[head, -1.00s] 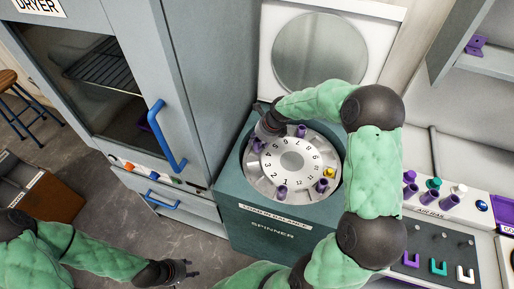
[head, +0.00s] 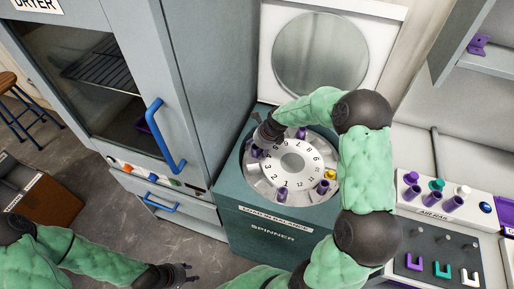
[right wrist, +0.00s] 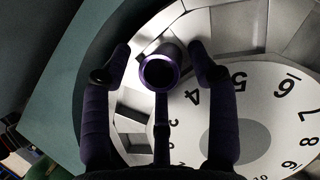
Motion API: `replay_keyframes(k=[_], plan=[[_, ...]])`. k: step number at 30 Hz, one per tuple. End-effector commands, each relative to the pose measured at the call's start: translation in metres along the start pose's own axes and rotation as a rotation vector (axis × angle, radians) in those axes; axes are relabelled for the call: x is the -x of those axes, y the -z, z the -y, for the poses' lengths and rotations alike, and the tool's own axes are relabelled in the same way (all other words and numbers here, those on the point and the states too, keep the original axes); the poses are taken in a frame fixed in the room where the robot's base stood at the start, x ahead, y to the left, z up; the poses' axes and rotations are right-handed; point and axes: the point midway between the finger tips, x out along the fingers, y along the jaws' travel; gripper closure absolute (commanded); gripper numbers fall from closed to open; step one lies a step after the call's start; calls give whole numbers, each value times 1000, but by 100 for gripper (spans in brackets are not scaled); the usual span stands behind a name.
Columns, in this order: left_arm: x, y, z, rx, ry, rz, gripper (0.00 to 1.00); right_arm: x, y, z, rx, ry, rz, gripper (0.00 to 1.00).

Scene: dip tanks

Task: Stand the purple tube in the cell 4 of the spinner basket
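A purple tube (right wrist: 160,70) stands in the outer ring of the spinner basket (head: 256,188), in line with the number 4 in the right wrist view. Its open mouth faces the camera. In the head view the tube (head: 257,152) shows just below my right gripper (head: 262,143). My right gripper (right wrist: 160,52) is open, with one finger on each side of the tube and a gap to each in the right wrist view. Its height over the tube is hard to judge. My left gripper (head: 188,273) is low at the front, empty; its fingers look apart.
Other purple tubes stand in the basket, one at the back (head: 302,133) and one at the front (head: 282,192), plus a yellow-topped piece (head: 330,174). The spinner lid (head: 335,60) is up behind. The dryer (head: 190,100) stands left, the air rail (head: 440,208) right.

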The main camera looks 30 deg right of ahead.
Motion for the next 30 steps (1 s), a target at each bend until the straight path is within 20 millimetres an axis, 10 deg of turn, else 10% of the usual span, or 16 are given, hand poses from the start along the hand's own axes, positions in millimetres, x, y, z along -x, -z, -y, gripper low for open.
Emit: replay_keyframes(k=[11, 30], plan=[[1, 0, 0, 0, 0, 0, 60, 5, -1, 0, 0, -1, -1, 38], [26, -1, -9, 0, 0, 0, 60, 112, -1, 0, -1, 1, 0, 38]])
